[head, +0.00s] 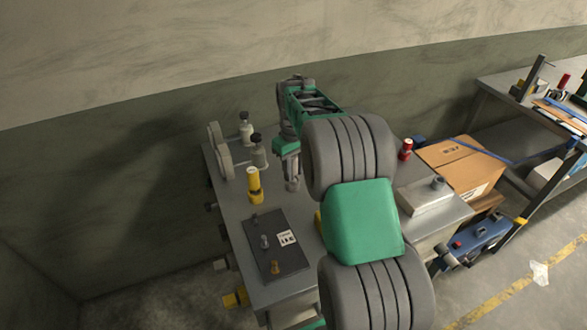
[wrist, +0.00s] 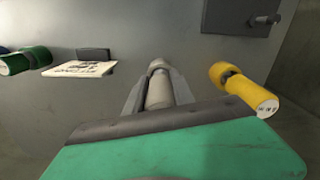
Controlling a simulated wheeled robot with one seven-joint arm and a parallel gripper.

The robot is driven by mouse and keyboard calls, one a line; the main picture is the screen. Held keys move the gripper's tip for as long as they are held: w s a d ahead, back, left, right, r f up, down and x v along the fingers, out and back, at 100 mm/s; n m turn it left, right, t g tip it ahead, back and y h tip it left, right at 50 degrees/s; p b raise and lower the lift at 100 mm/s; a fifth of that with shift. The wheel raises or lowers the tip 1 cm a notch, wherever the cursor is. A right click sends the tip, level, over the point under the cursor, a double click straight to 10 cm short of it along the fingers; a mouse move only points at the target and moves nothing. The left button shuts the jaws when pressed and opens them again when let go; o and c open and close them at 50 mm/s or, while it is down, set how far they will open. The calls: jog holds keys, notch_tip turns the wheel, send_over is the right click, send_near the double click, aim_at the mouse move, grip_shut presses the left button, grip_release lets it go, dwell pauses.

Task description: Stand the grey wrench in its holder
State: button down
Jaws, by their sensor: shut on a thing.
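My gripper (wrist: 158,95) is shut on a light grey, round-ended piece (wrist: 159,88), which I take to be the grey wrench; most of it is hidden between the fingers. In the head view my gripper (head: 291,165) is over the back of the grey table, and a short grey end (head: 293,184) shows below it. I cannot make out the wrench's holder for certain. A dark plate (head: 288,263) with small upright pieces and a white label lies on the front left of the table. A grey block (head: 420,199) with a knob is at the right.
A yellow cylinder (head: 254,188) with a white top stands left of my gripper; a yellow cylinder also shows in the wrist view (wrist: 243,91). Dark-capped bottles (head: 258,153) stand behind it. A red cylinder (head: 405,151) and a cardboard box (head: 460,160) are at the right.

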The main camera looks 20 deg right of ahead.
aim_at(294, 157)
jog(key=shift+f+b, duration=0.3)
jog(key=shift+f, duration=0.25)
jog(key=c, duration=1)
grip_release()
jog(key=shift+r, duration=0.1)
notch_tip(294, 157, up, 8)
jog(key=shift+f+b, duration=0.15)
jog(key=shift+b, duration=0.4)
jog(key=shift+s, duration=0.1)
